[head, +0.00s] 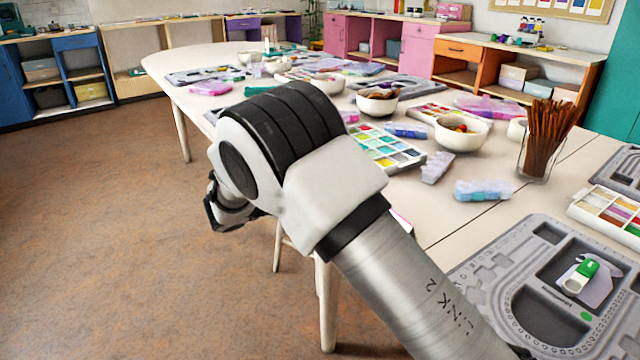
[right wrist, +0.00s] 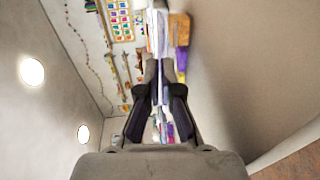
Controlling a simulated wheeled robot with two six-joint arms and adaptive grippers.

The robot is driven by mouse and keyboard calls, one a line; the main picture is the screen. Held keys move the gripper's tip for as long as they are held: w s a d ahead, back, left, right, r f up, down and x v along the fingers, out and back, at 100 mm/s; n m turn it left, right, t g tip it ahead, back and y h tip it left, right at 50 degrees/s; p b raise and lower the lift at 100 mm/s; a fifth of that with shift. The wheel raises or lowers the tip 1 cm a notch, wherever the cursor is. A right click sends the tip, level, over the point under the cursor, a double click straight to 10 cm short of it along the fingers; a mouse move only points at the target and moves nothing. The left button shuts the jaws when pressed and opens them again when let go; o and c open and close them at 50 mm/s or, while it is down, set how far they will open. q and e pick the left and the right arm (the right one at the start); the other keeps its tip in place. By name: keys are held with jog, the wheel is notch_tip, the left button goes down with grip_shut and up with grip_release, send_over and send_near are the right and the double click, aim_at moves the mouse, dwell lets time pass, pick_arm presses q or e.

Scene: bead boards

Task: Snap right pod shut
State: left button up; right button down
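A bead board (head: 480,265) lies on the table at the lower right of the head view. In its recess is a small green and white piece (head: 582,275) on a pale, flat, irregular piece. I cannot tell for certain whether this is the right pod, or whether its lid is open. My right arm crosses the head view, and its far end is mostly hidden behind its own joint, away from the board. In the right wrist view my right gripper (right wrist: 160,68) has its two fingers apart with only background between them. My left gripper is not in view.
The table holds bowls (head: 462,131), a cup of brown sticks (head: 547,140), translucent boxes (head: 484,191) and a colour tray (head: 385,150). More grey boards lie at the back and right. Shelves line the walls. The floor (head: 110,220) at left is clear.

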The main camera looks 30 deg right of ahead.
jog(key=c, duration=1.4)
grip_release()
jog(key=shift+o, duration=0.2)
